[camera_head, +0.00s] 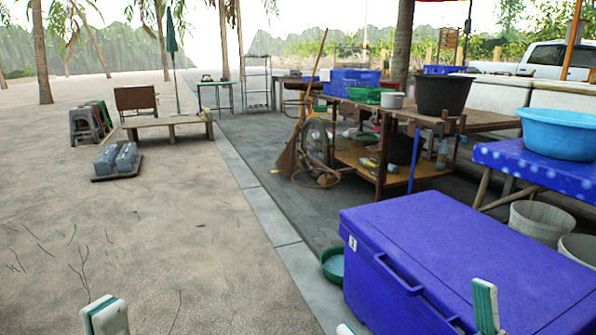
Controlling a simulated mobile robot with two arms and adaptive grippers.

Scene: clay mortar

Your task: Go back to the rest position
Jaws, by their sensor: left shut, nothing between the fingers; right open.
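My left gripper (105,316) shows at the bottom left as pale fingertips with green stripes. It is shut and empty, over the sandy ground. My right gripper (416,318) shows at the bottom right, with two fingertips wide apart. It is open, and nothing shows between its fingers. Its right fingertip appears in front of a large blue cooler box (430,230); I cannot tell how far apart they are. The rest of both grippers is below the picture's edge.
A wooden stall table (470,118) holds a black tub (446,95) and crates. A light blue basin (560,133) stands on a blue-covered table at the right. A green bowl (332,264) lies beside the cooler. A low bench (168,121) is further back. Sandy ground at left is open.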

